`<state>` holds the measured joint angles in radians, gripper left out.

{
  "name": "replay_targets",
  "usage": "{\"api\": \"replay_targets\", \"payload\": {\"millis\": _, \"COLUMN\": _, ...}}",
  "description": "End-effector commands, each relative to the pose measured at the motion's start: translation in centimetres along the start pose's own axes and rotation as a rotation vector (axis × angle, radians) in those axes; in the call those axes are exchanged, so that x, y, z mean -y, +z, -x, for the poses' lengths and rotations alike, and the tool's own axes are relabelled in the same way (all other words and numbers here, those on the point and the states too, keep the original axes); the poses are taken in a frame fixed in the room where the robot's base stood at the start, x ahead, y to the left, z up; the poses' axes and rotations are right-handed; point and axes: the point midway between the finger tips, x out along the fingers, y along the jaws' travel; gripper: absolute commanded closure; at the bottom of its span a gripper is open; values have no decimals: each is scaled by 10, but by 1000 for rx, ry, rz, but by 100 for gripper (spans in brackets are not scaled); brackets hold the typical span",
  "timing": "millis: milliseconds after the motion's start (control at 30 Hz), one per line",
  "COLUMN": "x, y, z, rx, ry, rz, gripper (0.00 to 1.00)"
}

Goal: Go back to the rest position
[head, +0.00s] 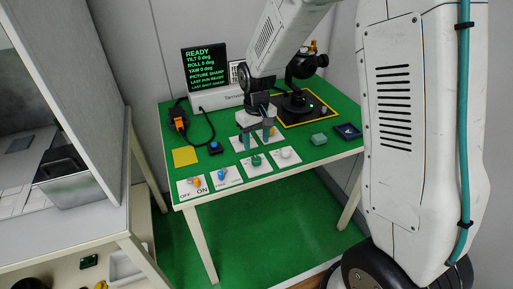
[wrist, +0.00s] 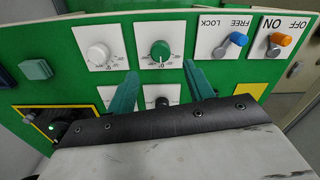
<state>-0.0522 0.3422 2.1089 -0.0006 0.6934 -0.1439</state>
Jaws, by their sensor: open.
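My gripper (head: 256,145) hangs over the green table, its two teal fingers apart and pointing down at the back row of control cards. In the wrist view my gripper (wrist: 160,70) is open, with nothing between the fingertips. A green knob (wrist: 160,50) on a white card shows just beyond the tips; it also shows in the head view (head: 256,160). A dark knob (wrist: 162,102) is partly hidden behind the gripper's black edge. I cannot tell whether the fingers touch any card.
A gimbal camera (head: 300,90) stands close behind my arm. A screen (head: 205,67) reads READY, tilt, roll and yaw 0 deg, picture sharp.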

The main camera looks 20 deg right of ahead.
Motion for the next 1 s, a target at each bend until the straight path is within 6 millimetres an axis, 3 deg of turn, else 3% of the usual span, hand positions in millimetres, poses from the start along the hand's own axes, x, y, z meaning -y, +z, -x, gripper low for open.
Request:
{"api": "replay_targets", "payload": {"millis": 600, "x": 0, "y": 4, "z": 6, "rx": 18, "ry": -3, "rz": -10, "gripper": 48}}
{"api": "replay_targets", "payload": {"millis": 733, "x": 5, "y": 36, "z": 3, "rx": 114, "ry": -14, "rz": -34, "gripper": 48}}
{"api": "replay_targets", "payload": {"millis": 1000, "x": 13, "y": 118, "z": 71, "rx": 177, "ry": -18, "rz": -94, "gripper": 48}}
